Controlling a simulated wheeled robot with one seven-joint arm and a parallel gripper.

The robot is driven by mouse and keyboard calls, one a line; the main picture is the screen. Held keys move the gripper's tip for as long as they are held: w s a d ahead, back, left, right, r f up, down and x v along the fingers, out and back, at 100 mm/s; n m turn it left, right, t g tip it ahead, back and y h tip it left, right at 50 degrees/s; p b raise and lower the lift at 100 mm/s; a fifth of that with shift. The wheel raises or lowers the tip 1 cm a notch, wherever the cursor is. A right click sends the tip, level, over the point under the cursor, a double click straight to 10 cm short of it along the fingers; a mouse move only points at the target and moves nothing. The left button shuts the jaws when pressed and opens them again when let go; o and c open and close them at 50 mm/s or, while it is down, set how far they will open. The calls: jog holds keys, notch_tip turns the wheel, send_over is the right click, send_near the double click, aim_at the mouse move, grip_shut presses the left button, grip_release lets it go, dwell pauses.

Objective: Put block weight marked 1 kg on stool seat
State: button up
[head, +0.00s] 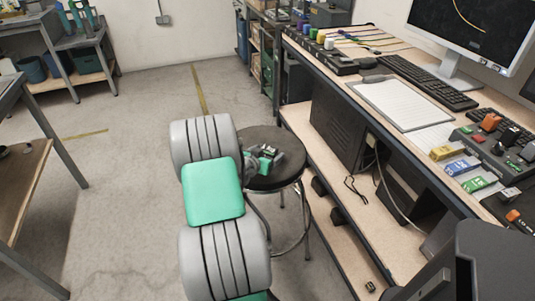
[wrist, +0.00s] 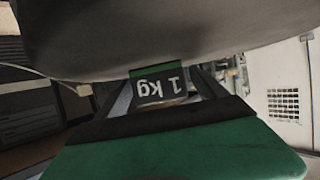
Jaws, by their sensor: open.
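The stool (head: 262,180) has a round black seat and stands beside the workbench. The block weight (wrist: 160,88) is dark with a green edge and reads "1 kg" upside down in the wrist view. It appears to rest on the stool seat (wrist: 180,35), which fills the top of that view. My gripper (wrist: 162,93) is open, with one finger on each side of the block and slight gaps showing. In the head view my gripper (head: 262,158) is low over the seat, and the block is hard to tell from it.
The workbench (head: 345,85) on the right holds a keyboard (head: 430,80), a monitor, a clipboard (head: 400,103) and small coloured boxes (head: 462,166). A dark computer case (head: 338,125) stands on its lower shelf. Another table is at left. The floor between is clear.

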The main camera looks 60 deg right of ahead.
jog(key=shift+r+p, duration=0.3)
jog(key=v, duration=1.2)
jog(key=shift+a+f, duration=0.1)
jog(key=shift+f, duration=0.1)
jog(key=w+a+n+t+y, duration=0.1)
jog(key=w+a+n+y, duration=0.1)
jog(key=w+a, duration=0.35)
jog(key=w+a+r+n+t+y, duration=0.1)
jog(key=w+a+n+y, duration=0.15)
jog(key=a, duration=0.65)
jog(key=w+a+n+t+y, duration=0.1)
jog(key=w+a+n+y, duration=0.2)
jog(key=a, duration=0.5)
jog(key=s+a+r+n+y, duration=0.2)
jog(key=a+n, duration=0.3)
jog(key=a, duration=0.6)
jog(key=s+a+r+n+y, duration=0.2)
jog(key=s+a+n+y, duration=0.2)
jog(key=a, duration=0.7)
jog(key=shift+s+a+n+g, duration=0.15)
jog(key=shift+a+n+g, duration=0.2)
jog(key=shift+n, duration=0.5)
jog(key=shift+d, duration=0.1)
